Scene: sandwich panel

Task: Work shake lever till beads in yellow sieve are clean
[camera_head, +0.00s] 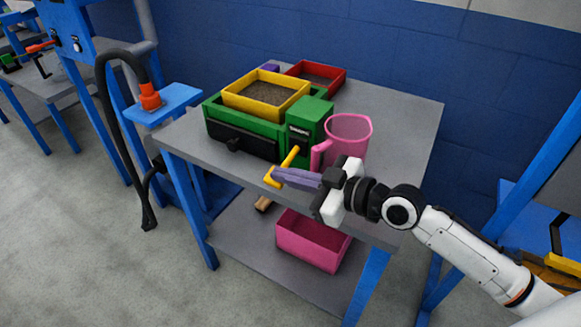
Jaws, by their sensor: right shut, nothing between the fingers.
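The yellow sieve (266,93) sits on top of the green shaker box (240,119) on the grey table. It is filled with brownish material, and single beads are too small to tell apart. A yellow lever (291,157) sticks out from the front right of the green box and slants down toward the viewer. My right gripper (275,174) is shut, its purple fingers at the low end of the lever; I cannot tell whether they touch it. My left gripper is not in view.
A pink pitcher (348,132) stands right of the green box, close to my right gripper. A red tray (317,75) lies behind the sieve. A pink bin (312,240) sits on the lower shelf. The table's right back (400,110) is clear.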

